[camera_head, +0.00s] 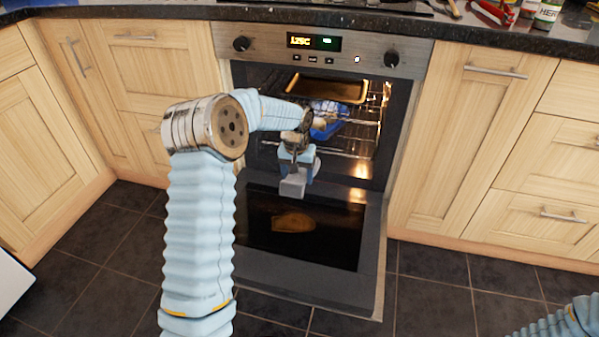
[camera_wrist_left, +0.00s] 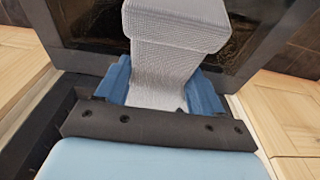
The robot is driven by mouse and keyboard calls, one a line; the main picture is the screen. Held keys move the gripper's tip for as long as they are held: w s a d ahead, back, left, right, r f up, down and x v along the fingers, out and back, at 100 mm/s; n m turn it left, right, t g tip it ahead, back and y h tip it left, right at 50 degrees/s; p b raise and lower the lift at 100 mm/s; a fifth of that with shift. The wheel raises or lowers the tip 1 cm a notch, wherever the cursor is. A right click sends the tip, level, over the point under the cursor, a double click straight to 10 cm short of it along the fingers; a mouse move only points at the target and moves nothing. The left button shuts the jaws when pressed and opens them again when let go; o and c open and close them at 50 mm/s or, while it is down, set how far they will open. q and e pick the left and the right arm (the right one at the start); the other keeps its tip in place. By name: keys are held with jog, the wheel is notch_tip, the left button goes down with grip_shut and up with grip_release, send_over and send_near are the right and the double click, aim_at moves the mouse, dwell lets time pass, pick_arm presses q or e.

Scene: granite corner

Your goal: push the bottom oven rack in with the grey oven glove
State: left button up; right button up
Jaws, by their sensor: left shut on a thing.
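My left gripper (camera_head: 297,160) is in front of the open oven, above the lowered door. It is shut on the grey oven glove (camera_head: 292,188), which hangs below the fingers. In the left wrist view the grey woven glove (camera_wrist_left: 172,60) sits between the two blue fingers of my gripper (camera_wrist_left: 160,88). Wire oven racks show inside the lit oven. The lower rack (camera_head: 352,154) is partly hidden behind my arm and gripper, and I cannot tell how far out it stands. My right gripper is out of view.
The oven door (camera_head: 255,262) is folded down, with dark glass. A tray (camera_head: 327,90) is on an upper rack, and a blue item (camera_head: 325,118) is below it. Wooden cabinets flank the oven. The dark tiled floor (camera_head: 430,300) is clear at right.

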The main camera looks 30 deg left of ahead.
pick_arm(q)
jog(key=s+d+r+b, duration=0.1)
jog(key=s+d+r, duration=0.1)
jog(key=s, duration=0.7)
jog(key=shift+s+d+r+b, duration=0.2)
jog(key=shift+s+r+b, duration=0.05)
jog(key=shift+s+b, duration=0.15)
